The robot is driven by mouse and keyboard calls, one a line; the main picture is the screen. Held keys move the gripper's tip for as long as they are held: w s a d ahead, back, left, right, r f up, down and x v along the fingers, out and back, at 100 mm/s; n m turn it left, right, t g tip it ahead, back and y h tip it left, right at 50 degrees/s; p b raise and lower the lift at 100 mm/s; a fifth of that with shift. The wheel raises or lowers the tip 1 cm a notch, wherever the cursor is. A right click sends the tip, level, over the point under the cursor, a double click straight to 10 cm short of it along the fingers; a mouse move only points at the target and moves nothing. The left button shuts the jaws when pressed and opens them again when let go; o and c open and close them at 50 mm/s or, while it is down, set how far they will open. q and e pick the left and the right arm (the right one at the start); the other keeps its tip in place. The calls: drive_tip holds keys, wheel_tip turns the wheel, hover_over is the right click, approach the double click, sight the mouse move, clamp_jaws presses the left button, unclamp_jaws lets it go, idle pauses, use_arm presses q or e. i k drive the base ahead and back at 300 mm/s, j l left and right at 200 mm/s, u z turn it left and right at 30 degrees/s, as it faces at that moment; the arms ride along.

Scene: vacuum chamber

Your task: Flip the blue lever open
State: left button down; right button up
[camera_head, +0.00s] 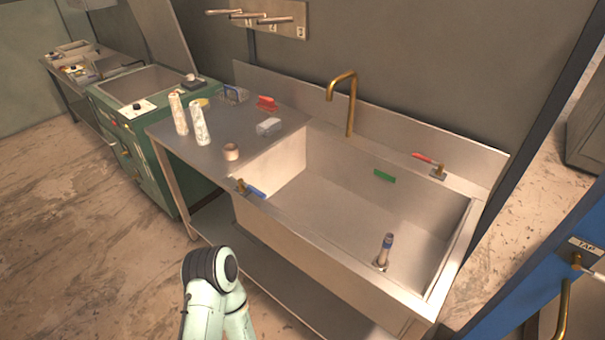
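The blue lever (257,192) sits on a small brass valve at the front left corner of the steel sink (300,225). It points right and slightly toward me along the front rim. A red lever (422,157) sits on another brass valve at the back right of the sink. One of my arms shows at the bottom centre, a pale green link with a dark joint, in front of the sink and below the blue lever. Neither of my grippers shows, and nothing visible touches the blue lever.
A brass faucet (350,100) rises behind the basin, and a standing pipe (385,248) is inside it. Two speckled bottles (200,124) and a small cup (231,152) stand on the left counter (170,143). A blue frame (540,265) borders the right. Floor is open at lower left.

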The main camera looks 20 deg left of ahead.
sight(242, 184)
drive_tip(key=j+z, duration=0.4)
drive_tip(key=k+j+z, duration=0.15)
drive_tip(key=j+z, duration=0.2)
drive_tip(key=j, duration=0.2)
drive_tip(key=k+j+z, duration=0.1)
drive_tip(key=j, duration=0.25)
drive_tip(key=k+j+z, duration=0.1)
drive_tip(key=j, duration=0.25)
drive_tip(key=k+j+z, duration=0.15)
drive_tip(key=j, duration=0.2)
drive_tip(key=k+j, duration=0.1)
drive_tip(key=j, duration=0.2)
drive_tip(key=k+j, duration=0.15)
drive_tip(key=j, duration=0.2)
drive_tip(key=k+j, duration=0.1)
drive_tip(key=j, duration=0.2)
